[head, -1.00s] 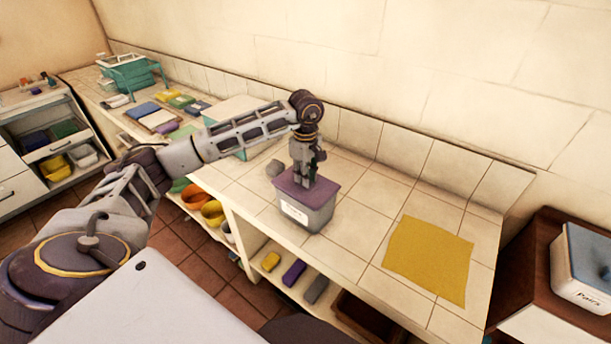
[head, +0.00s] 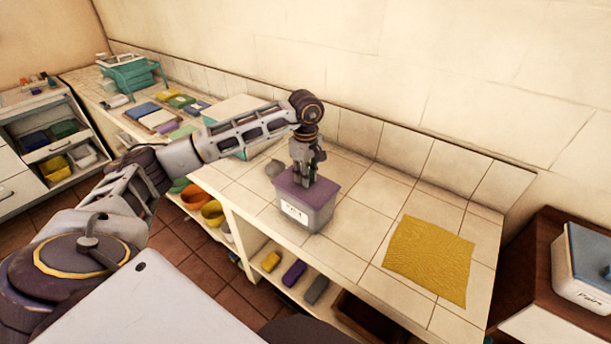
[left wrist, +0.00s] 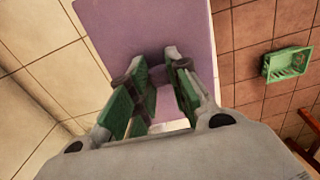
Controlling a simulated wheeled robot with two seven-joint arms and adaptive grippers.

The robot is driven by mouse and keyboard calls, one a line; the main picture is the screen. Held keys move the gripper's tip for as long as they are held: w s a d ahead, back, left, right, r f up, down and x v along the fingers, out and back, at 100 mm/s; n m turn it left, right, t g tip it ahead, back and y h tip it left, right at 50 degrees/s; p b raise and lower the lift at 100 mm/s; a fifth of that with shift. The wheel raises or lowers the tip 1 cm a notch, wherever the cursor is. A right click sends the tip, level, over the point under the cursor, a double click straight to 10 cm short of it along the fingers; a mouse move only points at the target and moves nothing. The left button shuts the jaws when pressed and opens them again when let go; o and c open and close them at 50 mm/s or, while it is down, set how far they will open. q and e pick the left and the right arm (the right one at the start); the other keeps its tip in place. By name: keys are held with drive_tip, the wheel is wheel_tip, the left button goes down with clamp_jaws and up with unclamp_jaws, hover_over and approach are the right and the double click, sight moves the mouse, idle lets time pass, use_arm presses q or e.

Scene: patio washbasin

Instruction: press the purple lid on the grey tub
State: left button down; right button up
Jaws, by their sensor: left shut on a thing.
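The grey tub (head: 310,217), with a white label on its front, stands on the tiled counter. The purple lid (head: 295,198) lies across the tub's top and looks about level. I cannot tell whether its rim is fully seated. My left gripper (head: 303,183) points down and is shut on the lid near its middle; the fingers hide the gripped part. In the left wrist view the lid (left wrist: 150,25) spreads beyond the green-padded fingers (left wrist: 158,75), and the tub is mostly hidden beneath it. My right gripper is not in view.
A yellow cloth (head: 430,260) lies on the counter to the right. A shelf below holds a purple block (head: 293,272) and others. Bare tiles (head: 365,205) lie between tub and cloth.

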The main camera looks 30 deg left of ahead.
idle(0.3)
use_arm(q)
drive_tip(key=shift+f, duration=0.15)
idle(0.4)
idle(0.5)
drive_tip(key=shift+b, duration=0.4)
idle(0.4)
drive_tip(key=c, duration=1.3)
unclamp_jaws()
drive_tip(key=shift+o, duration=0.3)
drive_tip(key=o, duration=0.5)
